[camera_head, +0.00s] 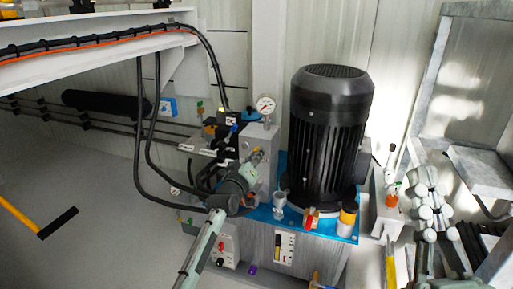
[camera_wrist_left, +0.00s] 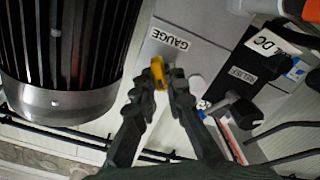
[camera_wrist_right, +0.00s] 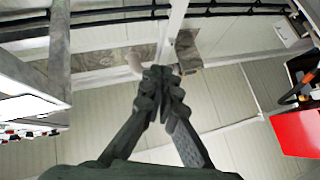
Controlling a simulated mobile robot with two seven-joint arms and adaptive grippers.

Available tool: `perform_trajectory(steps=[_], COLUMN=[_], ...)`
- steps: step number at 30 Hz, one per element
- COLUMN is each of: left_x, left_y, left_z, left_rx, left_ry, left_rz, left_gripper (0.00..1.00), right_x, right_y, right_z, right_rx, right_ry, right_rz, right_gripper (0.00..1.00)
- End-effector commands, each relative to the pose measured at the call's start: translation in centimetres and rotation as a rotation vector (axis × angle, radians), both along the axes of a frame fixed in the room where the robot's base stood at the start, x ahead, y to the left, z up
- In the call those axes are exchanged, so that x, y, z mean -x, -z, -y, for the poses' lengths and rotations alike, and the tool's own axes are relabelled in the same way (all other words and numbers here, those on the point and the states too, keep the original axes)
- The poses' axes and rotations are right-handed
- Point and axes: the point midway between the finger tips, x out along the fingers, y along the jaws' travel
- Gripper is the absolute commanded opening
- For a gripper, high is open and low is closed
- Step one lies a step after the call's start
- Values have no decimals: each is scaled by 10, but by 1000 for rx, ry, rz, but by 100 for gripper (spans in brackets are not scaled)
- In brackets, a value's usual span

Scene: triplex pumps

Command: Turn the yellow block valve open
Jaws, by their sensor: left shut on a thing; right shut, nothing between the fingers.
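The yellow block valve's handle (camera_wrist_left: 157,68) shows in the left wrist view beside the plate labelled GAUGE (camera_wrist_left: 170,40). My left gripper (camera_wrist_left: 161,82) is shut on this yellow handle, with its fingertips around the handle's near end. In the head view my left gripper (camera_head: 257,157) reaches to the grey block under the round pressure gauge (camera_head: 265,105); the valve itself is hard to make out there. My right gripper (camera_wrist_right: 161,76) is shut and empty. In the head view it (camera_head: 421,176) is at the right, apart from the pump unit.
A large black motor (camera_head: 331,130) stands on the blue pump base (camera_head: 345,226), just right of the gauge block. Black hoses (camera_head: 141,135) hang left of the block. A red-handled valve (camera_head: 309,219) sits at the front. A grey metal frame (camera_head: 425,90) stands near my right arm.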

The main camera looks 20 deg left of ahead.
Motion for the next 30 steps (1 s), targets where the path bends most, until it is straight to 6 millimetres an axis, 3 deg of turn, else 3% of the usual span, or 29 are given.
perform_trajectory(steps=[15, 30], left_x=[0, 0], left_y=[1, 4], left_z=[-1, -1], left_rx=[492, 873], left_ry=[0, 0], left_rz=[-18, -31], left_gripper=[0, 0], right_x=[-20, -30], right_y=[47, 74], right_z=[-15, -8], right_rx=[118, 174], right_ry=[-22, 1], right_rz=[-336, -453], right_gripper=[0, 0])
